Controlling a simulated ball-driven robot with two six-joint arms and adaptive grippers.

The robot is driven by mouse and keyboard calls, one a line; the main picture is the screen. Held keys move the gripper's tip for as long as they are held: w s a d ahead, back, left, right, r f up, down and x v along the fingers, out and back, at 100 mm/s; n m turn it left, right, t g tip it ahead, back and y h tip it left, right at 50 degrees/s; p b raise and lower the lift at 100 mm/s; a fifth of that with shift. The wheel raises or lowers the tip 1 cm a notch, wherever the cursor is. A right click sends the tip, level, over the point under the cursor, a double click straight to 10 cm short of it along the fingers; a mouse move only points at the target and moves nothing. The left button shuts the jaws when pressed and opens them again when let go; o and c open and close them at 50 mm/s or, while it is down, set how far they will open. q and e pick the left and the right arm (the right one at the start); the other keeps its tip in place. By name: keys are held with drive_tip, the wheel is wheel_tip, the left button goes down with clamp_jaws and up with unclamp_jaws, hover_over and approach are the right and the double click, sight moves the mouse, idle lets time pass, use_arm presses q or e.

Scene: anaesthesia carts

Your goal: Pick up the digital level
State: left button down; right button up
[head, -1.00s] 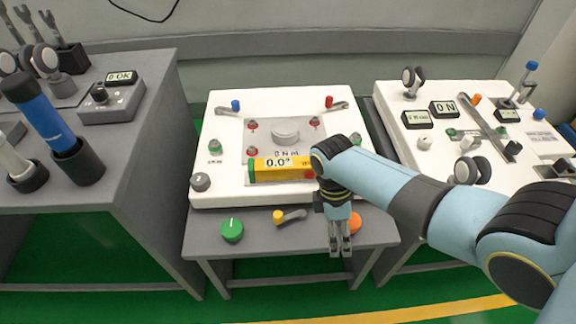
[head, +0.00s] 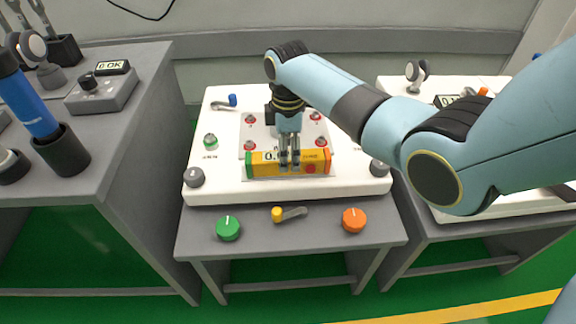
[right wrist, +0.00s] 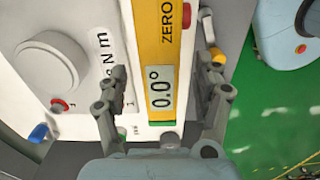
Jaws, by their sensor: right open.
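The digital level (head: 318,162) is a yellow bar with a green left end, a red button and a small display. It lies across the front part of the white panel on the middle cart. In the right wrist view the level (right wrist: 162,55) shows "0.0°" and "ZERO". My right gripper (head: 289,165) points down at the level, in front of its display in the head view. In the right wrist view the right gripper (right wrist: 165,85) is open, with one finger on each side of the level and gaps between. My left gripper is not in view.
The white panel (head: 205,165) carries red-topped knobs and a blue-tipped lever (head: 225,102). Another cart (head: 130,140) stands at left.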

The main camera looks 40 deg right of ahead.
wheel_tip(320, 180, down, 2)
drive_tip(key=shift+f, duration=0.2)
clamp_jaws()
idle(0.4)
